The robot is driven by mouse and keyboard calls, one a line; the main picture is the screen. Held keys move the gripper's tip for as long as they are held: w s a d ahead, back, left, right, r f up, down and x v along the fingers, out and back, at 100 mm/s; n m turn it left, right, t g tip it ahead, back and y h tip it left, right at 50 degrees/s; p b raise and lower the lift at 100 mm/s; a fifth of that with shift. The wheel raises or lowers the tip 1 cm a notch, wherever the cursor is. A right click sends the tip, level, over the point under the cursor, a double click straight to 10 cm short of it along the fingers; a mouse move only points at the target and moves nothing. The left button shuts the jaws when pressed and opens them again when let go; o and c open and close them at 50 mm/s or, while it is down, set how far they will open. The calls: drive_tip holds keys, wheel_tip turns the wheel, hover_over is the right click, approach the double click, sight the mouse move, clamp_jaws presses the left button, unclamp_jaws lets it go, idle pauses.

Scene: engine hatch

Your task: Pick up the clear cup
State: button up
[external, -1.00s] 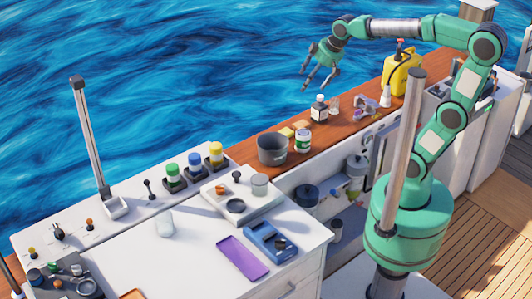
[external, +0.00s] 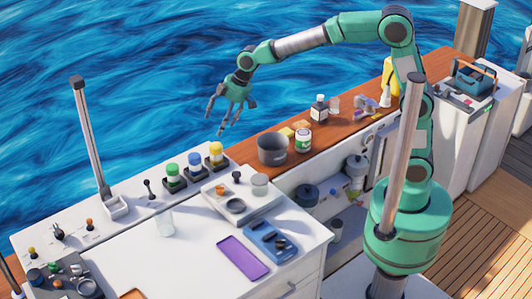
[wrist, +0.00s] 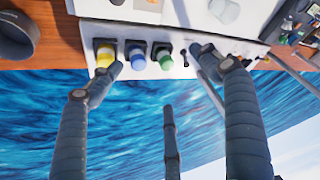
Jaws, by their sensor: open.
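A clear cup (external: 165,222) stands upright on the white counter, left of the tray. In the wrist view a clear cup (wrist: 226,10) shows at the top edge, partly cut off. My gripper (external: 226,118) is in the air over the water side, above and beyond the yellow-capped bottle, well away from the cup. Its fingers are spread and empty. In the wrist view my gripper (wrist: 162,85) shows its open fingers, with water and the counter edge behind them.
A white tray (external: 222,208), a purple slab (external: 242,257) and a blue device (external: 271,243) lie right of the cup. A grey pot (external: 272,150) and upright post (external: 90,145) stand nearby.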

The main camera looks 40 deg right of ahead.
drive_tip(key=s+a+f+n, duration=0.1)
drive_tip(key=a+f, duration=0.3)
drive_tip(key=a, duration=0.3)
drive_tip(key=s+a+f+n, duration=0.1)
drive_tip(key=a+f, duration=0.3)
drive_tip(key=a, duration=0.3)
drive_tip(key=n+g+b, duration=0.1)
drive_tip(key=n+g, duration=0.1)
approach(168, 213)
drive_tip(key=s+a+r, duration=0.1)
drive_tip(key=s, duration=0.2)
drive_tip(key=shift+w+a+r+y, duration=0.1)
drive_tip(key=shift+w+r+y, duration=0.05)
drive_tip(key=shift+r+y, duration=0.15)
drive_tip(key=shift+f, duration=0.2)
drive_tip(key=b+x, duration=0.1)
drive_tip(key=x, duration=0.7)
drive_tip(key=shift+w, duration=0.1)
drive_tip(key=shift+a+f, duration=0.1)
drive_tip(key=shift+f, duration=0.1)
drive_tip(key=shift+w+b+x, duration=0.15)
drive_tip(key=shift+b+x, duration=0.35)
drive_tip(key=shift+x, duration=0.75)
drive_tip(key=shift+w+b+x, duration=0.2)
drive_tip(key=shift+b+x, duration=0.25)
drive_tip(key=shift+x, duration=0.8)
